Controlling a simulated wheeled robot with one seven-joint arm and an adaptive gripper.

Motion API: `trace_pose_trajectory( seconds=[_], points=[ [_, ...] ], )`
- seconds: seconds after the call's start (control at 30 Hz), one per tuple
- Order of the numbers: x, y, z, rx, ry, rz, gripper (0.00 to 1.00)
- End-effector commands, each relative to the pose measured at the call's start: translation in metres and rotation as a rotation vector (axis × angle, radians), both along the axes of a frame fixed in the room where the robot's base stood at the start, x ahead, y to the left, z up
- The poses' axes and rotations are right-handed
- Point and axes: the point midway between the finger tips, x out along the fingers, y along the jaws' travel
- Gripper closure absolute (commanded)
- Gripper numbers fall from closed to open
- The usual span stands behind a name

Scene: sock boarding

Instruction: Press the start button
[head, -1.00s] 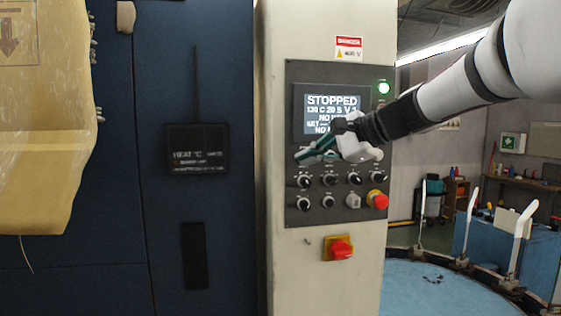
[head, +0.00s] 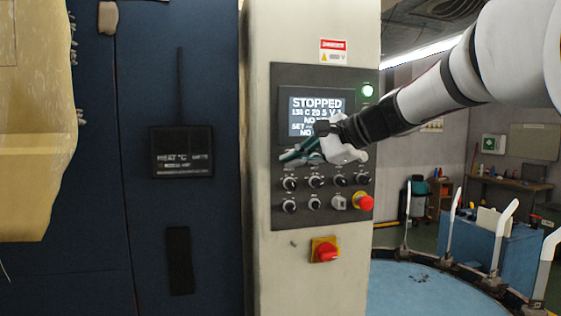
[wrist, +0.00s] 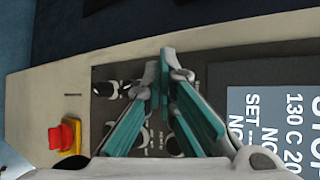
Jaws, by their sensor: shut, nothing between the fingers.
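The grey control panel (head: 347,77) is on a pale machine column. Its screen (head: 321,104) reads STOPPED, and a round green-white light or button (head: 367,91) glows at its upper right. Rows of dark knobs (head: 315,181) lie below the screen. My gripper (head: 283,158) is shut and empty in front of the panel, between the screen and the upper knob row, pointing left. In the wrist view, my teal fingertips (wrist: 166,54) meet in front of the panel. I cannot tell whether they touch it. The gripper covers part of the panel, and I cannot read which control is the start button.
A red mushroom button (head: 365,202) is at the panel's lower right. A red switch on a yellow plate (head: 324,251) sits below the panel. A blue round table (head: 415,285) with upright white forms (head: 503,222) stands to the right. Dark blue machine doors are at the left.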

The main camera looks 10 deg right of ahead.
Motion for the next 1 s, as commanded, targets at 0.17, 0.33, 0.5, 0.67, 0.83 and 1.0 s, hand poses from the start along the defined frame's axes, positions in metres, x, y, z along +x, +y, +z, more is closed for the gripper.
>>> trace_pose_trajectory(
  seconds=[0.17,0.33,0.5,0.67,0.83,1.0],
  points=[
    [0.0,0.0,0.0,0.0,0.0,0.0,1.0],
    [0.0,0.0,0.0,0.0,0.0,0.0,1.0],
    [0.0005,0.0,-0.0001,0.0,0.0,0.0,1.0],
    [0.0048,0.0,0.0001,0.0,0.0,0.0,1.0],
    [0.0087,-0.0001,0.0005,0.0,0.0,0.0,1.0],
    [0.0085,0.0,0.0005,0.0,0.0,0.0,1.0]
  ],
)
